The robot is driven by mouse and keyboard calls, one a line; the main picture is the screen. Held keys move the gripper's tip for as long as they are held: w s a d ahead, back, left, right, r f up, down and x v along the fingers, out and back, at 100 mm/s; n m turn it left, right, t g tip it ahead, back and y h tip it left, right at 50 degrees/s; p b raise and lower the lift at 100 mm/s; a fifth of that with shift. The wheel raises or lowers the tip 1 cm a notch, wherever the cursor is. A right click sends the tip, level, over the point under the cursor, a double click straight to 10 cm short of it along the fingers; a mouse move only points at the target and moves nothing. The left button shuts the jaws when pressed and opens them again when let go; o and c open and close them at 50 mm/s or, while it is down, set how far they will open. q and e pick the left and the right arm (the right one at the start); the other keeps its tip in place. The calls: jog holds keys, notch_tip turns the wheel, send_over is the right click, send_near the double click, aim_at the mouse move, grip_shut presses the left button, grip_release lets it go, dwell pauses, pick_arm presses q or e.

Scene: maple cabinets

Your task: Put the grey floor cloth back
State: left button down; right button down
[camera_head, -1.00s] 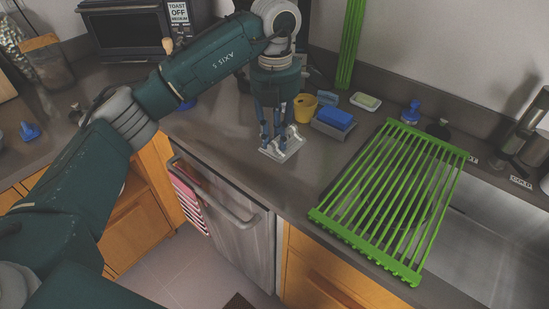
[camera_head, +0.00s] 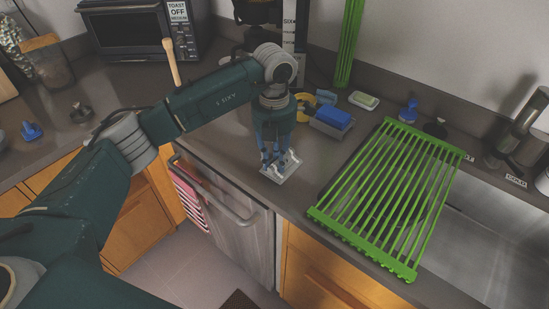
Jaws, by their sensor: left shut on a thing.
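My left gripper (camera_head: 276,158) points down over the counter (camera_head: 215,125) near its front edge, above the dishwasher. It is shut on a small flat light-grey piece, which looks like the grey floor cloth (camera_head: 281,173). The fingers hide part of the cloth. I cannot tell whether the cloth touches the counter or hangs just above it. My right gripper is out of view.
A green roll-up rack (camera_head: 388,195) lies right of the gripper, partly over the sink (camera_head: 475,225). A blue sponge (camera_head: 333,116) in a grey holder and a partly hidden yellow cup (camera_head: 303,104) stand behind. A striped towel (camera_head: 190,200) hangs by the dishwasher handle (camera_head: 222,207).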

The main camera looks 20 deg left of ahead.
aim_at(274, 161)
pick_arm(q)
jog(key=c, duration=1.6)
grip_release()
jog(key=shift+o, duration=0.6)
notch_tip(274, 161, up, 12)
jog(key=b, duration=0.2)
jog(key=shift+r, duration=0.1)
